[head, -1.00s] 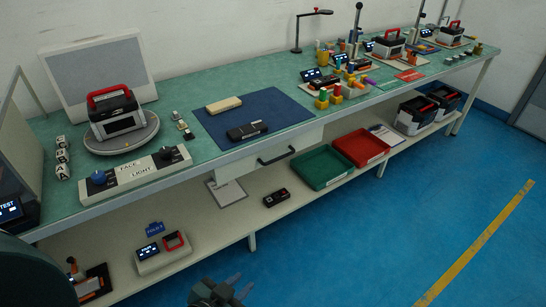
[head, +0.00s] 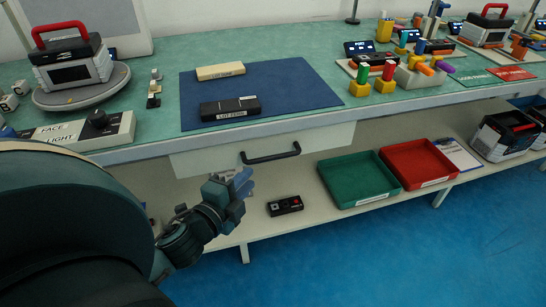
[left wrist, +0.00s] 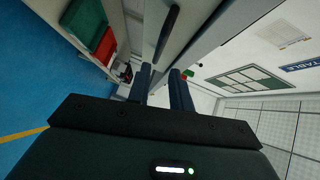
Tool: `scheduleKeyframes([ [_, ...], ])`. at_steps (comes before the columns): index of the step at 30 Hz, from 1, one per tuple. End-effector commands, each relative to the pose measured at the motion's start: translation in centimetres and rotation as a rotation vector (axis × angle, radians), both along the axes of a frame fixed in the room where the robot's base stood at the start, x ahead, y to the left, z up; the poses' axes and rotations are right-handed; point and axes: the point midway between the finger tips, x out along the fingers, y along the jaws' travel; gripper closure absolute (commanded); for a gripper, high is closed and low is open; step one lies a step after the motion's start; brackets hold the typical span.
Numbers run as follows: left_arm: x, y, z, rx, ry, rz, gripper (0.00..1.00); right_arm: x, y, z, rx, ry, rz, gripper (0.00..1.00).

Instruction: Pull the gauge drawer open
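The gauge drawer (head: 325,141) is a pale panel under the bench top, below the blue mat, and looks closed. Its black bar handle (head: 271,154) runs across the front; a dark bar, the handle (left wrist: 168,30), also shows in the left wrist view, ahead of the fingers. My left gripper (head: 241,182) is just below and in front of the handle's left end, apart from it. In the left wrist view the two fingers (left wrist: 161,72) stand apart with nothing between them. My right gripper is not in view.
A green tray (head: 357,195) and a red tray (head: 418,181) sit on the lower shelf, right of the gripper. A small black device (head: 285,205) lies on the shelf below the handle. The blue mat (head: 290,85) holds two blocks. The blue floor in front is clear.

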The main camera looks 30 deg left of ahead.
Motion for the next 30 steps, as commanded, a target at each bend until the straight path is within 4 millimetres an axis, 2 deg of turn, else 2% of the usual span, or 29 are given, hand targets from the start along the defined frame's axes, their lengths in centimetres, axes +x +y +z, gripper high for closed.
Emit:
scheduleKeyframes([
  [9,6.1,0.4,-0.8,0.001,-0.002,0.0,0.78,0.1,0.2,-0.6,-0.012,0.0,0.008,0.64],
  [15,9.2,0.6,-1.4,-0.002,0.0,0.0,0.78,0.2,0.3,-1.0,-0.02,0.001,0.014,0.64],
  [21,10.7,0.7,-1.6,-0.003,0.002,0.001,0.78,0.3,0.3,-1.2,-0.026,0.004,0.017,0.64],
  [30,11.0,0.7,-1.6,-0.003,0.003,0.0,0.78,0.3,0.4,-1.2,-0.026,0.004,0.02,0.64],
])
